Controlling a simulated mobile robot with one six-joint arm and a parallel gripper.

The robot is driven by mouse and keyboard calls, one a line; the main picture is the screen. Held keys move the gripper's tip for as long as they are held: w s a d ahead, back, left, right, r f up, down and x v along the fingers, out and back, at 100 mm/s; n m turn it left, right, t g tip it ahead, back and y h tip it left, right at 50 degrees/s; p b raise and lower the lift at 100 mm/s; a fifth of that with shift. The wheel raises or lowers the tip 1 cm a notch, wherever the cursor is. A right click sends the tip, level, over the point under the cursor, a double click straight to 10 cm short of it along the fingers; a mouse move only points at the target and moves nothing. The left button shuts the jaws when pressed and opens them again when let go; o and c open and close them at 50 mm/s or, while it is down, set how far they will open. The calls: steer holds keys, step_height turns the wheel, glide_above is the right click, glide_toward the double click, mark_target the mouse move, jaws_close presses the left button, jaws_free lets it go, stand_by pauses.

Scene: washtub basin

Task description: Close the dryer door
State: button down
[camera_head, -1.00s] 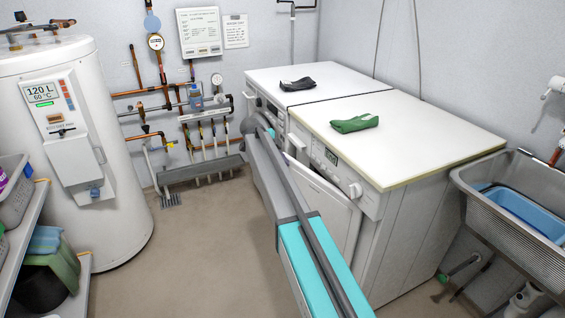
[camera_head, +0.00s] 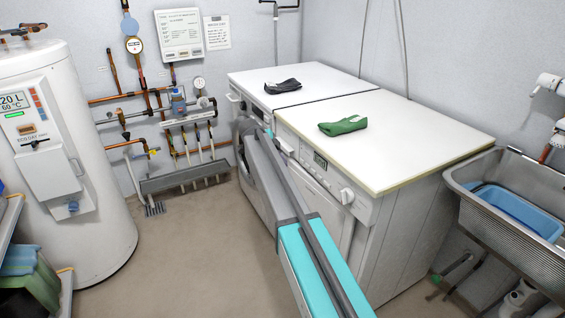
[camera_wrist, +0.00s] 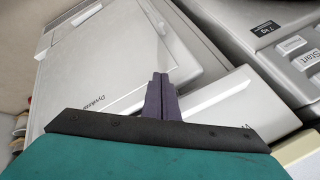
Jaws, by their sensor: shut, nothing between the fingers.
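The dryer (camera_head: 385,140) is the nearer white machine, with a green cloth on its top. Its white door (camera_head: 347,228) shows partly behind my arm and looks close to the dryer front; I cannot tell whether it is fully shut. In the wrist view a large white panel with dark lettering (camera_wrist: 130,60) lies beyond my gripper (camera_wrist: 162,78). The dark purple fingers are together and empty, pointing at the panel; contact cannot be told. In the head view the fingers are hidden by my arm.
A second white machine (camera_head: 300,76) with a dark cloth stands behind the dryer. A metal sink (camera_head: 515,245) with a blue basin is at right. A white water tank (camera_head: 75,175) and shelf are at left. The floor (camera_head: 190,260) between is clear.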

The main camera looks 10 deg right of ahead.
steer(key=shift+a, duration=0.15)
steer(key=a+r, duration=0.8)
steer(key=a, duration=0.1)
stand_by(0.4)
